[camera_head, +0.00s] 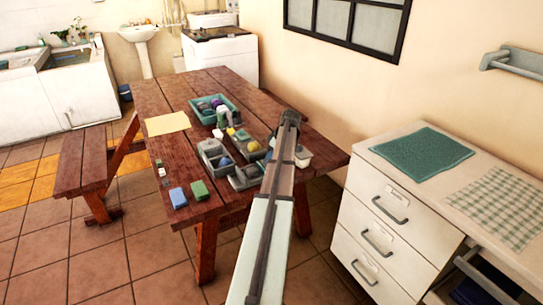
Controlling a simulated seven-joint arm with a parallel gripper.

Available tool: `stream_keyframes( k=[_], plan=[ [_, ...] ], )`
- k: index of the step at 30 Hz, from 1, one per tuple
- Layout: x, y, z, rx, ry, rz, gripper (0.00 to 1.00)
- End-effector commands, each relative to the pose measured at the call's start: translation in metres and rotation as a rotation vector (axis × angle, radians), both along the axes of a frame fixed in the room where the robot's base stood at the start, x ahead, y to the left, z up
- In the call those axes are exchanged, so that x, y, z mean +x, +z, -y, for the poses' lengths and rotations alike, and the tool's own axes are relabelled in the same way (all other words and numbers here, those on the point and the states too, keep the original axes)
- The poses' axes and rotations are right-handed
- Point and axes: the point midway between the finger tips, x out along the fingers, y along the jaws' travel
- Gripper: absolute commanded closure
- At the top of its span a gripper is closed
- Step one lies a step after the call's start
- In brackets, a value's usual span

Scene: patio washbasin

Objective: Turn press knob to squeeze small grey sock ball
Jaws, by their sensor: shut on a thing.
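My forearm reaches over the wooden table, and my gripper (271,142) is at its far end, only partly visible beside the grey trays. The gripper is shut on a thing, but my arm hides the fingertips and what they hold. I cannot make out the press knob; it may be behind my arm. Small balls lie in the grey compartment trays (211,147) left of my gripper. I cannot tell which is the small grey sock ball.
A teal crate (197,112) with dark balls stands behind the trays, with a white and purple item (223,117) near it. A blue block (178,197) and a green block (199,190) lie near the table's front edge. A white drawer cabinet (390,225) stands right.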

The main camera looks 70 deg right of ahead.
Motion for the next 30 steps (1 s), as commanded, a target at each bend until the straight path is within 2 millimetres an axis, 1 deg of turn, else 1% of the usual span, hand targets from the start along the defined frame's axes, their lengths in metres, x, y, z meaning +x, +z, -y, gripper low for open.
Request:
stream_keyframes(
  k=[8,30],
  plan=[
    [0.0005,0.0000,-0.0032,0.000,-0.169,0.000,0.82],
    [0.0028,0.0001,-0.0050,-0.002,-0.867,0.000,0.81]
  ],
)
